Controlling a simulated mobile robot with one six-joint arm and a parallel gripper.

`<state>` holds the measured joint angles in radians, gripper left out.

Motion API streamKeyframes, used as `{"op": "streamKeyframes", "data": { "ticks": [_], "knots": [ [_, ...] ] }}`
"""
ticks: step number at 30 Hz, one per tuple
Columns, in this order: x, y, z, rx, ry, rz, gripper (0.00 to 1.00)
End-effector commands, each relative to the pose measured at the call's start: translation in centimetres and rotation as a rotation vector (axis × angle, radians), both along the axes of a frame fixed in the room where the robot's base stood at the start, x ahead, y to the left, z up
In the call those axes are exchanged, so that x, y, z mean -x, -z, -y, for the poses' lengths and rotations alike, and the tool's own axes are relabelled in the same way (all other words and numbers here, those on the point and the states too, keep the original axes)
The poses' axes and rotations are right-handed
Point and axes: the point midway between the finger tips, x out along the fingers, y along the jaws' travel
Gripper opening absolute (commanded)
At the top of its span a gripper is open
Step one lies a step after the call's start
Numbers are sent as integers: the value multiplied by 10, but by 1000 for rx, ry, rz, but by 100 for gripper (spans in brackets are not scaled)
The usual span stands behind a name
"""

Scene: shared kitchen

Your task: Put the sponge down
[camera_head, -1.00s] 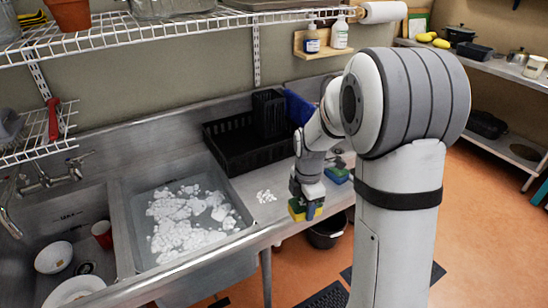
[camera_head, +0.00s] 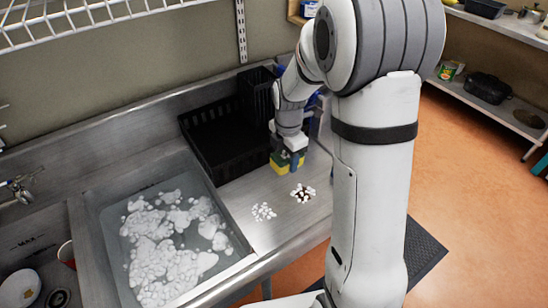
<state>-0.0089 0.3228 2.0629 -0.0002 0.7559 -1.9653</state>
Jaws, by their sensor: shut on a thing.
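My gripper (camera_head: 290,155) is shut on the yellow and green sponge (camera_head: 279,165) at the front right corner of the black dish rack. The sponge is low over the steel counter (camera_head: 240,190); I cannot tell whether it touches it. The gripper hides part of the sponge, and my arm covers the counter to the right.
The black dish rack (camera_head: 215,145) stands close behind and left of the sponge. A basin of foamy water (camera_head: 165,240) is at left.

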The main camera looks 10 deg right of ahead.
Motion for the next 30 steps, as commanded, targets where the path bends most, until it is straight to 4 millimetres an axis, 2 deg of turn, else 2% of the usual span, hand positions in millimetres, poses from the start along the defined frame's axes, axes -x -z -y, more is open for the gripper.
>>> {"op": "streamKeyframes", "data": {
  "ticks": [4, 11, 17, 30],
  "knots": [
    [1, 28, 2, 0, 5, -5, 14],
    [1, 52, 3, 0, 7, -3, 14],
    [1, 80, 3, 0, 7, -3, 14],
    [0, 91, 3, 0, 8, 0, 14]
  ]
}}
